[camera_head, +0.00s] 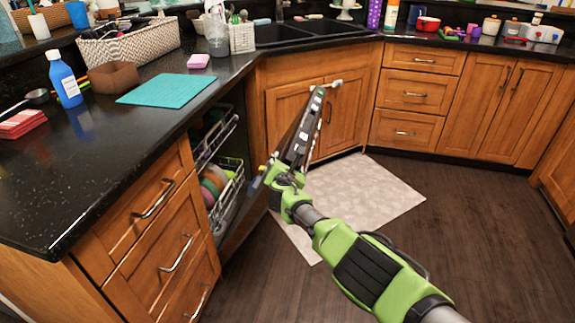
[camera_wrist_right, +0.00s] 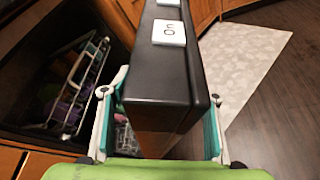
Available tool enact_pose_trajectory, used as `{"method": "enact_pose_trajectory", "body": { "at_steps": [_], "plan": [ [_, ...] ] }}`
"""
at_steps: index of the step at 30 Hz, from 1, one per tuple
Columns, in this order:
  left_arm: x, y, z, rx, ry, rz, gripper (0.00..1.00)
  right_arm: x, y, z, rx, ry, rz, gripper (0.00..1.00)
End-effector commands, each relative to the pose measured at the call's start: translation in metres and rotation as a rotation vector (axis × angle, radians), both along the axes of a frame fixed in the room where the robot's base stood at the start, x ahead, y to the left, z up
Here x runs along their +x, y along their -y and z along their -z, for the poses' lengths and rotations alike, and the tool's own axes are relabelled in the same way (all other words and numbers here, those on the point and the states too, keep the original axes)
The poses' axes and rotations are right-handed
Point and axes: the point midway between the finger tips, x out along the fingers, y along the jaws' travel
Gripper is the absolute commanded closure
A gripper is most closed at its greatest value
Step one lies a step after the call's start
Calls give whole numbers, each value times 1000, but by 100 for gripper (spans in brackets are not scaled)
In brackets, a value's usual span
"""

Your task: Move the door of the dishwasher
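The dishwasher door (camera_head: 302,128) stands partly open and tilted out from under the counter. Its dark top edge carries white labels. The top edge also fills the middle of the right wrist view (camera_wrist_right: 165,85). My right gripper (camera_head: 272,172) is at the near end of this edge. In the right wrist view its fingers (camera_wrist_right: 162,112) are spread wide, one on each side of the door. Whether the pads press on it I cannot tell. The dishwasher's racks (camera_head: 222,178) with colored dishes show behind the door. My left gripper is not in view.
Wooden drawers (camera_head: 150,235) stand left of the dishwasher, with a black counter (camera_head: 95,170) above. A double sink (camera_head: 290,32) is at the back. A pale mat (camera_head: 375,200) lies on the wooden floor, which is clear at the right.

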Motion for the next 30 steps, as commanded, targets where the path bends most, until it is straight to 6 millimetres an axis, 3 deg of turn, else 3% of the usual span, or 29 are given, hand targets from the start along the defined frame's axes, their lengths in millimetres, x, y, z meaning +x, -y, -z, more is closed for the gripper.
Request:
{"method": "enact_pose_trajectory", "body": {
  "at_steps": [14, 30],
  "plan": [
    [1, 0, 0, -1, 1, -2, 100, -12, -7, 2, 7, -3, -4, 45],
    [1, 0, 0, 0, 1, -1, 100, -49, -3, -17, 2, 1, 1, 45]
  ]
}}
